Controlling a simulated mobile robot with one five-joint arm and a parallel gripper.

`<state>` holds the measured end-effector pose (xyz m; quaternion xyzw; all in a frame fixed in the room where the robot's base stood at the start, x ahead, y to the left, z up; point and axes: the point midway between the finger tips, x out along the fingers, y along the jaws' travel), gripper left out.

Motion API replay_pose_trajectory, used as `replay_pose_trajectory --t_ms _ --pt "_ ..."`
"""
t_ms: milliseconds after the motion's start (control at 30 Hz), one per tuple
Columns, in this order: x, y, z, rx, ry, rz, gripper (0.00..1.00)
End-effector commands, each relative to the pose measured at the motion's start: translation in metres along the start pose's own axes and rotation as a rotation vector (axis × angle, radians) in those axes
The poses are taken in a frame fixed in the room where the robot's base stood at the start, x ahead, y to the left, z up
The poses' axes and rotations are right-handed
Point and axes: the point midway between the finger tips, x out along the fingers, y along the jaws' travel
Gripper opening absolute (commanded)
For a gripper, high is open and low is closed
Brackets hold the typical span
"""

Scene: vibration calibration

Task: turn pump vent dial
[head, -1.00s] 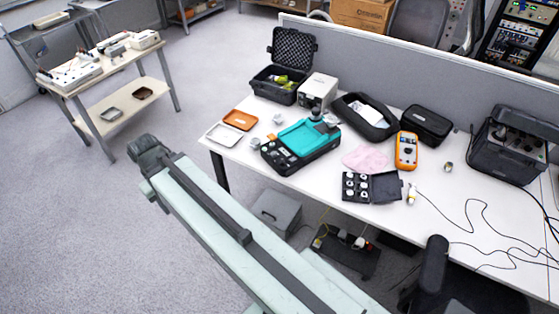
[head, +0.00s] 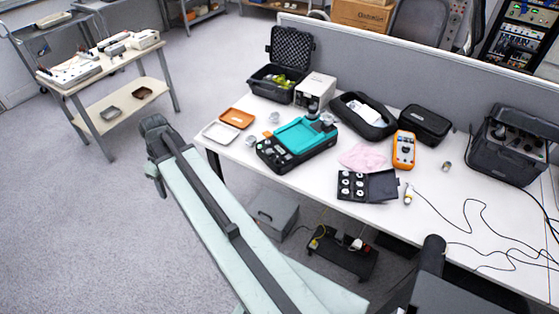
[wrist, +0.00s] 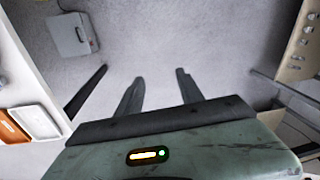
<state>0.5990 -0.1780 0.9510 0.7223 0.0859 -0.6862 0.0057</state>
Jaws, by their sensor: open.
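A teal and black instrument (head: 305,136) stands on the white table (head: 400,235) in the head view. A pump vent dial cannot be clearly made out; small knobs or controls show on the instrument's dark front panel (head: 270,153). My gripper (wrist: 160,78) is open and empty in the wrist view, its two dark fingers apart above the grey floor. In the head view my arm reaches up and left, its end left of the table and apart from the instrument. The fingers are hard to make out there.
An orange tray (head: 237,118) and a white tray (head: 220,132) lie at the table's left end. An open black case (head: 280,75), a multimeter (head: 404,150) and cables are also on the table. A grey box (head: 275,214) sits below. Open floor separates the table from a cart (head: 120,95).

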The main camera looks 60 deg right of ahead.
Motion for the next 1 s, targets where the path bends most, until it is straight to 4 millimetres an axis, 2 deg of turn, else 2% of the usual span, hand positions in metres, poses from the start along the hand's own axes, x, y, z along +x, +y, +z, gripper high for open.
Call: replay_pose_trajectory --t_ms 33,67,100,167,200,267,300,400,500,600,833,1000 --pt "0.009 0.058 0.010 -0.006 0.026 -0.017 0.44" --pt "0.010 0.087 0.019 -0.024 0.044 -0.025 0.44" --pt "0.010 0.125 0.034 -0.048 0.069 -0.035 0.44" --pt "0.009 0.181 0.061 -0.083 0.112 -0.041 0.44" --pt "0.008 0.217 0.083 -0.106 0.141 -0.041 0.44" --pt "0.007 0.265 0.118 -0.143 0.184 -0.033 0.44" --pt "0.005 0.293 0.141 -0.165 0.211 -0.025 0.44" --pt "0.002 0.348 0.198 -0.213 0.265 0.004 0.44" --pt "-0.002 0.380 0.238 -0.248 0.299 0.031 0.44" --pt "-0.005 0.393 0.259 -0.268 0.316 0.046 0.44" --pt "-0.002 0.395 0.263 -0.276 0.319 0.050 0.44" --pt "0.020 0.396 0.257 -0.275 0.318 0.050 0.44"
